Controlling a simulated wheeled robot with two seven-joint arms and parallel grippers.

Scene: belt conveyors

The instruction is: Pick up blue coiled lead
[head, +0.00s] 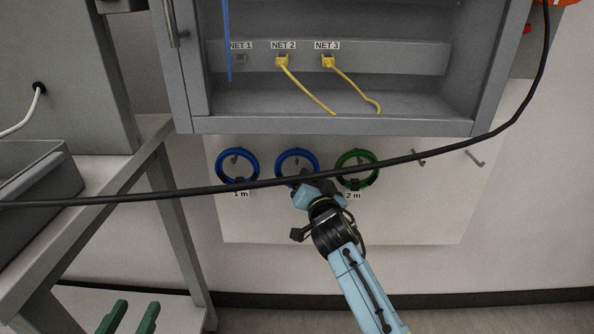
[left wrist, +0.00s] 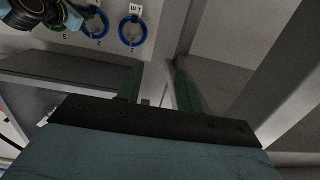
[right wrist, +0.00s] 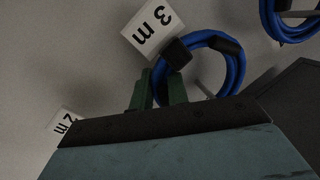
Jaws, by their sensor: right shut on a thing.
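Two blue coiled leads hang on the wall panel in the head view, a left one (head: 223,176) labelled 1 m and a middle one (head: 281,155). The middle one shows in the right wrist view (right wrist: 233,68) beside a 3 m label, with a black strap and a peg through its ring. My right gripper (head: 306,186) is at its lower edge, its green fingers (right wrist: 158,88) closed at the black strap. My left gripper (head: 130,316) is at the lower left, away from the leads; its fingers (left wrist: 158,85) are apart and empty.
A green coil (head: 374,176) hangs right of the middle lead, by a 2 m label. Two bare pegs follow. A black cable (head: 430,156) crosses in front of the panel. Above is a grey cabinet (head: 330,126) with yellow leads. A grey bin (head: 50,185) stands at left.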

